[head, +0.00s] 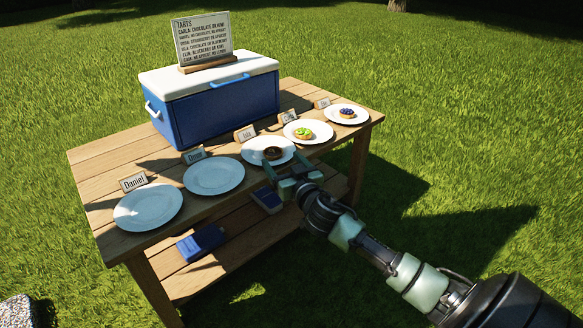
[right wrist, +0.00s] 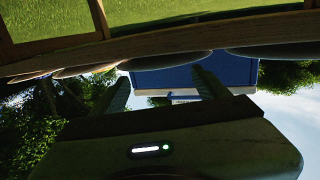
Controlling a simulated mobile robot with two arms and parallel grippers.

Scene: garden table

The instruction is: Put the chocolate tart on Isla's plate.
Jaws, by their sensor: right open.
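The chocolate tart (head: 272,153), small and dark brown, sits on a white plate (head: 255,157) in the middle of the row in the head view. The card behind this plate (head: 245,133) appears to read Isla. My right gripper (head: 286,168) is open at the near edge of that plate, just short of the tart, with nothing visible between its fingers. In the right wrist view the open fingers (right wrist: 160,88) point toward the blue cooler; the tart does not show there. My left gripper is out of view.
Two empty plates, Daniel's (head: 148,207) and another (head: 214,176), stand at left. A green-topped tart (head: 303,133) and a blueberry tart (head: 347,112) sit on plates at right. The blue cooler (head: 222,112) behind bears a tarts sign (head: 203,40). Blue items (head: 200,242) lie on the lower shelf.

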